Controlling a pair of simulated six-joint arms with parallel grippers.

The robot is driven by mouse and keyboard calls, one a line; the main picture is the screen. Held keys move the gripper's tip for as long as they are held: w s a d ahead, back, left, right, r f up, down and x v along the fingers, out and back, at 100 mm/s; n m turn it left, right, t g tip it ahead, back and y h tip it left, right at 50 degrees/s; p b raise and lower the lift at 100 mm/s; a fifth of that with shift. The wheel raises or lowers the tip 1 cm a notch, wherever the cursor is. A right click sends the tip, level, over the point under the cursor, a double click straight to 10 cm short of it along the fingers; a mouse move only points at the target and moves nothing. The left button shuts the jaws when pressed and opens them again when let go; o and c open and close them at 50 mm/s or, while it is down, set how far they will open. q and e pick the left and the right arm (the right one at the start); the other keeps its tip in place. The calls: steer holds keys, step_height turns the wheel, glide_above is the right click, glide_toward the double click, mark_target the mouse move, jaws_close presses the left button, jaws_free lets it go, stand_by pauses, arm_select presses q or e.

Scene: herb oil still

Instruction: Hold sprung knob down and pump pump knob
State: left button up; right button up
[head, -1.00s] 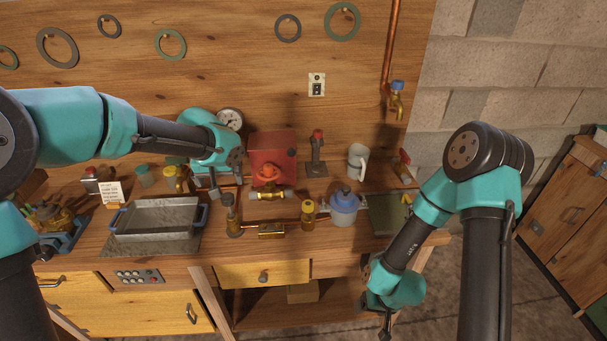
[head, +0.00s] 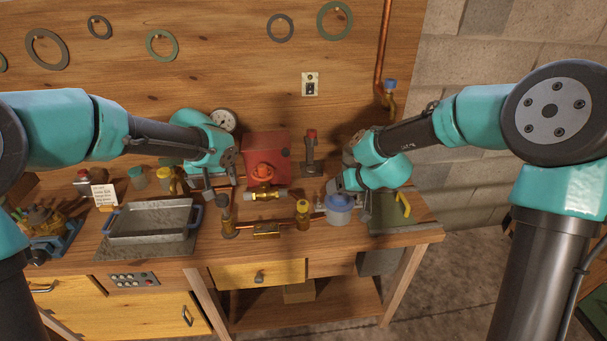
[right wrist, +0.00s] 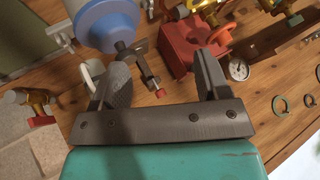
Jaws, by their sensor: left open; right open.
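A brass post with a dark knob (head: 228,225) stands at the front of the bench, left of the middle. A second brass post with a yellowish top (head: 302,214) stands to its right. Which one is the sprung knob I cannot tell. A pale vessel with a blue lid (head: 340,214) stands further right, perhaps carrying the pump knob; its top is partly hidden by my right gripper. My left gripper (head: 221,188) is open, just above and behind the dark-knobbed post. My right gripper (head: 334,187) is open at the blue-lidded vessel; its empty jaws show in the right wrist view (right wrist: 160,70).
A red box (head: 266,150) with an orange valve wheel (head: 262,172) and a red-tipped lever (head: 311,150) stand behind. A metal tray (head: 150,222) is at left. A green board (head: 392,212) lies at the right bench end.

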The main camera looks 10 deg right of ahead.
steer(key=w+a+r+n+y, duration=0.1)
steer(key=a+r, duration=0.2)
steer(key=r, duration=0.2)
steer(key=w+a+r+y, duration=0.1)
steer(key=a+r, duration=0.2)
steer(key=r, duration=0.3)
steer(key=n+g+h, duration=0.6)
steer(key=n+h, duration=0.2)
steer(key=n, duration=0.4)
glide_above(303, 203)
step_height(303, 203, down, 8)
steer(key=shift+s+r, duration=0.1)
steer(key=shift+r, duration=0.1)
step_height(303, 203, down, 12)
steer(key=shift+f, duration=0.1)
